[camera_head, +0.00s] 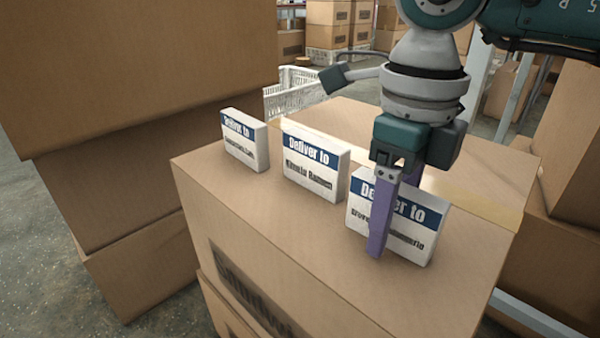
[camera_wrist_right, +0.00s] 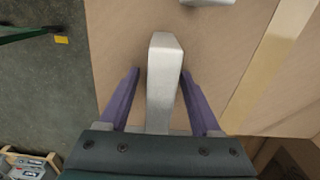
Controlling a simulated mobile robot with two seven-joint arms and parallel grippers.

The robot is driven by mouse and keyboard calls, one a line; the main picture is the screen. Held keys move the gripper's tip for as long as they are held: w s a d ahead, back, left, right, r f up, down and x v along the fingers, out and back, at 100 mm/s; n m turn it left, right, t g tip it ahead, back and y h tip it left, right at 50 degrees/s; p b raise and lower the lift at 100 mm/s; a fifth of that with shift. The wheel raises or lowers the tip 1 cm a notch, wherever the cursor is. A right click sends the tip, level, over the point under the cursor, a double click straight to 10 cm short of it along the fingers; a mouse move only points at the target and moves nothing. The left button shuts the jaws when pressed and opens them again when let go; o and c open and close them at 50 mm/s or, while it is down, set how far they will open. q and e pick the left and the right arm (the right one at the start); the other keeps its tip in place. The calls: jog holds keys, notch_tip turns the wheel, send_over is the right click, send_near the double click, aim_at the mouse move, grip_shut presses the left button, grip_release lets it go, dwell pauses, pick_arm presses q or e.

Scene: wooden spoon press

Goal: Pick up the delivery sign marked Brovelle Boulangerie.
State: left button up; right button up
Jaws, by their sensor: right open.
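The Brovelle Boulangerie sign (camera_head: 405,238) is a white block with a blue "Deliver to" band, upright at the right of the box top in the head view. Part of its lettering is hidden behind a finger. My right gripper (camera_head: 392,215) is open, pointing down, with one purple finger in front of the sign and the other behind it. In the right wrist view the sign's top edge (camera_wrist_right: 165,85) lies between the two fingers (camera_wrist_right: 160,95), with a gap visible on each side. My left gripper is not in view.
Two similar signs stand on the same cardboard box (camera_head: 300,240): a middle one (camera_head: 312,165) marked Kinoto Ramen and a left one (camera_head: 245,140) with small, unclear lettering. Tall stacked boxes (camera_head: 130,80) rise at the left. A white crate (camera_head: 295,90) is behind.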

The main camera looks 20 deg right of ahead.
grip_shut()
dwell(0.5)
